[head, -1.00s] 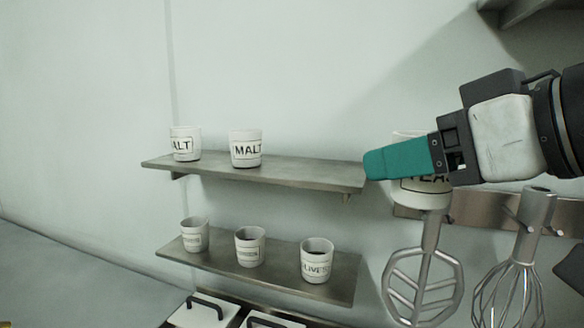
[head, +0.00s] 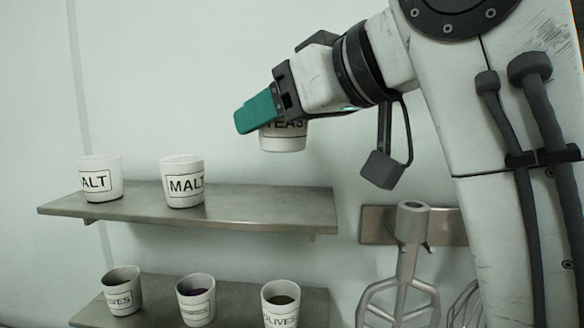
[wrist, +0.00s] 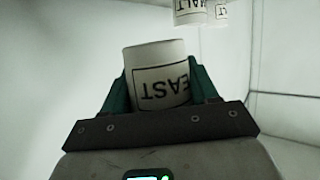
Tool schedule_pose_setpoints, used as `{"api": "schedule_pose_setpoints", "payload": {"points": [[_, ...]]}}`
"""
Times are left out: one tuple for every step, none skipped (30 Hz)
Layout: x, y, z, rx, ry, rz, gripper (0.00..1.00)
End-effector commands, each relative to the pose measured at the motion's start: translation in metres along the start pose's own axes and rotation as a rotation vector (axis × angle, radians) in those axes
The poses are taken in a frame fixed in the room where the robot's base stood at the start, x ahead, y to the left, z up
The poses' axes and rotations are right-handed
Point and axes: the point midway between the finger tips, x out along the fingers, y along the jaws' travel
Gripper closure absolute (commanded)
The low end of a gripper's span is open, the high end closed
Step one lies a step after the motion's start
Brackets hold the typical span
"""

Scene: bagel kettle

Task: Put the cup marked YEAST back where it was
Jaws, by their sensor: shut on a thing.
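The white cup marked YEAST (head: 284,138) is held upright by my gripper (head: 262,112), above the right part of the upper shelf (head: 260,205) in the head view. A gap shows between the cup's base and the shelf board. The green fingers and the gripper body hide the cup's upper part there. In the wrist view the YEAST cup (wrist: 158,75) sits between both green fingers, its label upside down in that picture. On the upper shelf stand a cup marked MALT (head: 182,183) and, left of it, a cup whose label reads ALT (head: 100,180).
A lower shelf (head: 240,312) carries several cups, including one marked OLIVES (head: 281,303). A rail (head: 377,225) with a hanging flat beater (head: 410,225) and a whisk (head: 462,308) is at the right. The upper shelf's right part is bare.

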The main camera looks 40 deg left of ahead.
Motion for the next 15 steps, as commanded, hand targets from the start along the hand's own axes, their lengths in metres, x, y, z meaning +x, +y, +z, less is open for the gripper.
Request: {"api": "schedule_pose_setpoints", "payload": {"points": [[0.01,0.005,0.009,0.004,-0.003,-0.002,0.71],[0.015,0.007,0.013,0.004,-0.004,-0.002,0.71],[0.021,0.009,0.016,0.003,-0.002,-0.002,0.71],[0.025,0.012,0.019,0.004,-0.003,-0.002,0.71],[0.029,0.013,0.022,0.003,-0.003,-0.001,0.71],[0.032,0.015,0.025,0.001,-0.001,-0.001,0.71],[0.035,0.016,0.026,0.001,0.0,-0.001,0.71],[0.037,0.017,0.028,0.001,0.0,-0.001,0.71],[0.039,0.018,0.029,0.001,-0.001,-0.001,0.71],[0.04,0.019,0.03,0.001,0.0,-0.001,0.71],[0.042,0.019,0.031,0.001,0.0,-0.001,0.71],[0.044,0.021,0.033,0.001,-0.001,-0.002,0.71],[0.047,0.022,0.035,0.001,-0.001,-0.002,0.71],[0.05,0.023,0.037,0.001,-0.002,-0.002,0.71],[0.053,0.024,0.043,0.002,-0.002,-0.002,0.71]]}}
